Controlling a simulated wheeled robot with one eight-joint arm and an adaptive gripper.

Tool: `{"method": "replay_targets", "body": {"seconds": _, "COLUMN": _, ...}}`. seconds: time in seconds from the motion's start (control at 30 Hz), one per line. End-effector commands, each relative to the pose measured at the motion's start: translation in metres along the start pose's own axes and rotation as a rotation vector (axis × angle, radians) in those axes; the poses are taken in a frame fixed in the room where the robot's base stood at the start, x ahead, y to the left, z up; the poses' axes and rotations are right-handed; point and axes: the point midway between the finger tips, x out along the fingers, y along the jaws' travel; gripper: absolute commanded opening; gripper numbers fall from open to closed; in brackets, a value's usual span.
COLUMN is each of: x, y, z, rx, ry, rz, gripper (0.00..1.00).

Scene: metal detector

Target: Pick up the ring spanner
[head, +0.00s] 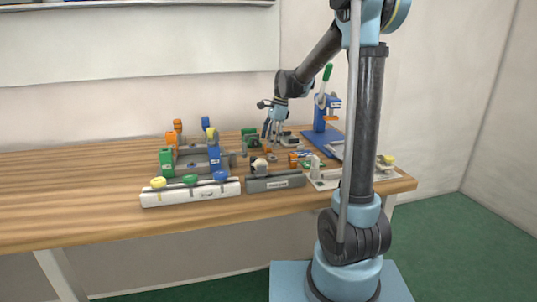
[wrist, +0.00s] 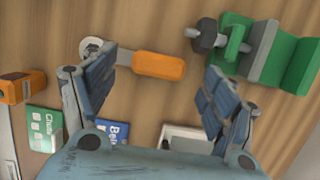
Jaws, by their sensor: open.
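In the wrist view, a tool with an orange grip (wrist: 159,65) lies on the wooden table. A short grey shank runs left from the grip towards a pale ring-shaped end, partly covered by my left finger; this looks like the ring spanner. My gripper (wrist: 165,72) is open and empty, with its fingers on either side of the orange grip, which shows between them. In the head view, my gripper (head: 272,131) points down over the back right part of the table. The spanner cannot be made out clearly there.
A green and grey vice-like device (wrist: 262,50) is close right of my gripper. An orange block (wrist: 20,88) and a green labelled box (wrist: 44,128) are at left. A blue press (head: 322,113) stands at the table's back right. The table's left side (head: 70,185) is clear.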

Motion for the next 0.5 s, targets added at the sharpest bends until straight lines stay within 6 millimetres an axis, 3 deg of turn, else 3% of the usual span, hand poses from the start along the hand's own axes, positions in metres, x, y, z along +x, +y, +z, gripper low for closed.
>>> {"method": "replay_targets", "body": {"seconds": 0.2, "x": 0.021, "y": 0.000, "z": 0.000, "rx": 0.000, "ry": 0.000, "rz": 0.000, "gripper": 0.78}}
{"method": "replay_targets", "body": {"seconds": 0.47, "x": 0.022, "y": 0.000, "z": 0.000, "rx": 0.001, "ry": 0.000, "rz": 0.000, "gripper": 0.78}}
{"method": "replay_targets", "body": {"seconds": 0.5, "x": 0.022, "y": 0.000, "z": 0.000, "rx": 0.000, "ry": 0.000, "rz": 0.000, "gripper": 0.72}}
